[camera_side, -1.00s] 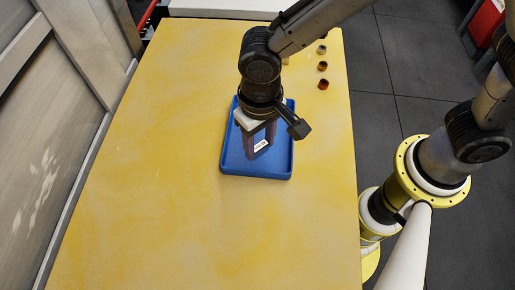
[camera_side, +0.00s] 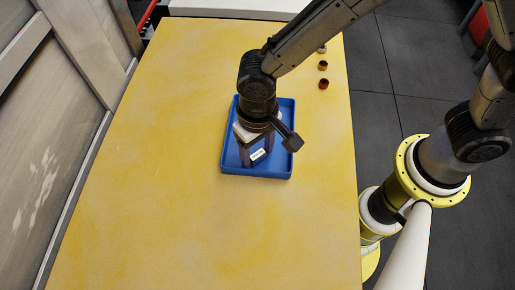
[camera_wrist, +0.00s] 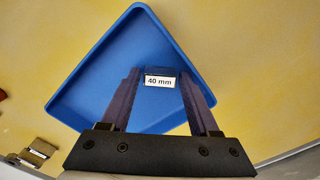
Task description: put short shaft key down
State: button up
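The short shaft key (camera_wrist: 160,71) is a small dark block with a white "40 mm" label. It sits between the fingertips of my gripper (camera_wrist: 160,85), which appears shut on it. In the side view the key's label (camera_side: 258,155) shows between the dark fingers of my gripper (camera_side: 257,152), low over the blue tray (camera_side: 283,165). The tray also fills much of the wrist view (camera_wrist: 100,65). I cannot tell whether the key touches the tray floor.
Small brown round parts (camera_side: 323,66) stand on the yellow table (camera_side: 180,200) near its back right edge. The table to the left and front of the tray is clear. A metal part (camera_wrist: 38,152) shows at lower left in the wrist view.

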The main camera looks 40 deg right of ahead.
aim_at(258, 154)
notch_tip(258, 154, up, 12)
jog(key=shift+r, duration=0.2)
dwell(0.4)
jog(key=d+r+t, duration=0.1)
jog(key=d+r, duration=0.2)
jog(key=d, duration=0.3)
jog(key=s+d+r+t+y, duration=0.1)
jog(key=d+r, duration=0.1)
jog(key=d, duration=0.3)
jog(key=d+r+t, duration=0.1)
jog(key=d+r, duration=0.2)
jog(key=d, duration=0.3)
jog(key=s+d+t+h, duration=0.1)
jog(key=s+d+t, duration=0.1)
jog(key=s+d, duration=0.7)
jog(key=shift+s+d+f+t, duration=0.15)
jog(key=shift+s+d+t, duration=0.15)
jog(key=shift+d, duration=0.85)
